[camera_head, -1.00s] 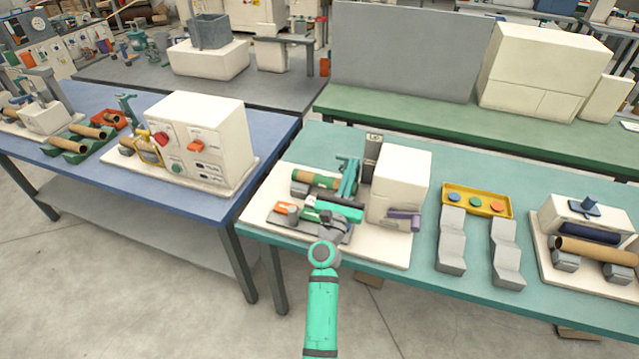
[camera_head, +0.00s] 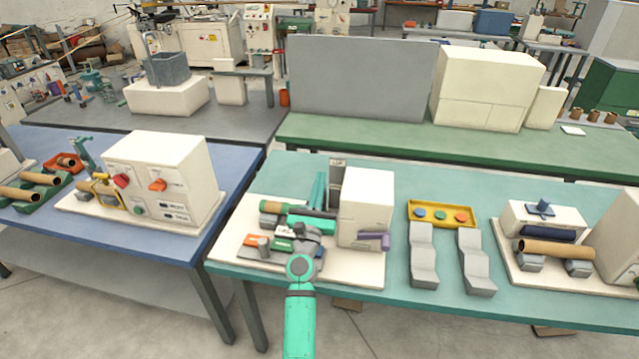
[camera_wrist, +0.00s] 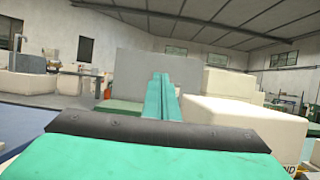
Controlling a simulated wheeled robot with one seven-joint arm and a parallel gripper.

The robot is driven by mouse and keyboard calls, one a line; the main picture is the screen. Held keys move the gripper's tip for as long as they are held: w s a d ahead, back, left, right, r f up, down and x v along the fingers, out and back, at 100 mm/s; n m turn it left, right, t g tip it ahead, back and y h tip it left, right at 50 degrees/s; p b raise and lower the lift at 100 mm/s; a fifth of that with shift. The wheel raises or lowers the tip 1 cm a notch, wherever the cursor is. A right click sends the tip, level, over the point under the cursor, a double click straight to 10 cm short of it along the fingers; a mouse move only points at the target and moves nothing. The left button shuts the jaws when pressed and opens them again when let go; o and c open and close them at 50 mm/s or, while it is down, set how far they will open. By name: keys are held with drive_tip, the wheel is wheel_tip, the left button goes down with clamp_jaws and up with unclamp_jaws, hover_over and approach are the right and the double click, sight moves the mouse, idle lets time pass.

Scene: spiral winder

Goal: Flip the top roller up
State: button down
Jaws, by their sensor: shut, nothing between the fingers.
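A machine with a white housing (camera_head: 365,205) stands on a pale base at the left of the teal table. A green-and-brown roller (camera_head: 272,207) lies across its left side, partly hidden behind my gripper; I cannot tell for certain whether it is the top roller. My gripper (camera_head: 321,176) is over the machine, left of the housing, its fingers pointing away from me. In the wrist view my gripper (camera_wrist: 160,77) shows two teal fingers shut together, empty. The roller does not show in the wrist view.
A dark upright post (camera_head: 337,181) stands close to the right of my fingers. A purple cylinder (camera_head: 373,241) sits at the housing's front. A yellow tray (camera_head: 415,222) and grey stepped blocks (camera_head: 423,262) are to the right. A blue table (camera_head: 40,230) is at left.

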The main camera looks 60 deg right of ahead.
idle(0.7)
drive_tip(key=v, duration=1)
drive_tip(key=a+f, duration=0.1)
drive_tip(key=f, duration=0.2)
drive_tip(key=s+a+f, duration=0.1)
drive_tip(key=a+f, duration=0.1)
drive_tip(key=f, duration=0.2)
drive_tip(key=a+f, duration=0.2)
drive_tip(key=f, duration=0.2)
drive_tip(key=shift+s, duration=0.15)
drive_tip(key=shift+a+f, duration=0.2)
drive_tip(key=shift+f, duration=0.05)
drive_tip(key=shift+s+f, duration=0.1)
